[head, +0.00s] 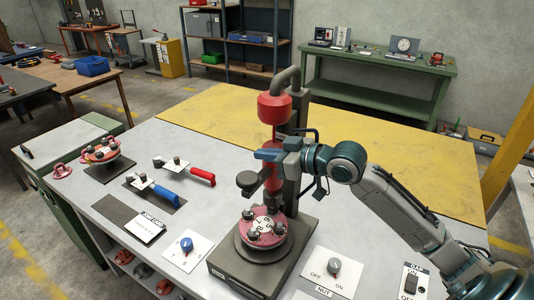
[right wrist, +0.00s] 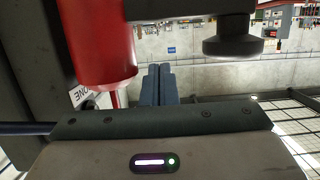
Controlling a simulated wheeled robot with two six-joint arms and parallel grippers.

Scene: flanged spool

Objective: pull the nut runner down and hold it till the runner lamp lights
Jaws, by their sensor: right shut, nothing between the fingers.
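The red nut runner (head: 274,108) hangs on a dark column over the fixture; its red body also shows in the right wrist view (right wrist: 102,42). A dark round knob (head: 247,180) stands out from its side, and shows above and right of my fingers in the wrist view (right wrist: 232,45). My right gripper (head: 266,155) is shut and empty beside the red body, above the knob in the head view. A pink flanged spool (head: 262,229) with dark nuts sits on the round fixture below. I cannot make out the runner lamp. My left gripper is out of view.
Switch plates with a blue knob (head: 186,244), an OFF/ON knob (head: 334,266) and a rocker switch (head: 411,281) lie around the fixture. Red-handled (head: 200,174) and blue-handled (head: 165,194) tools lie at left. The yellow board (head: 400,165) behind is clear.

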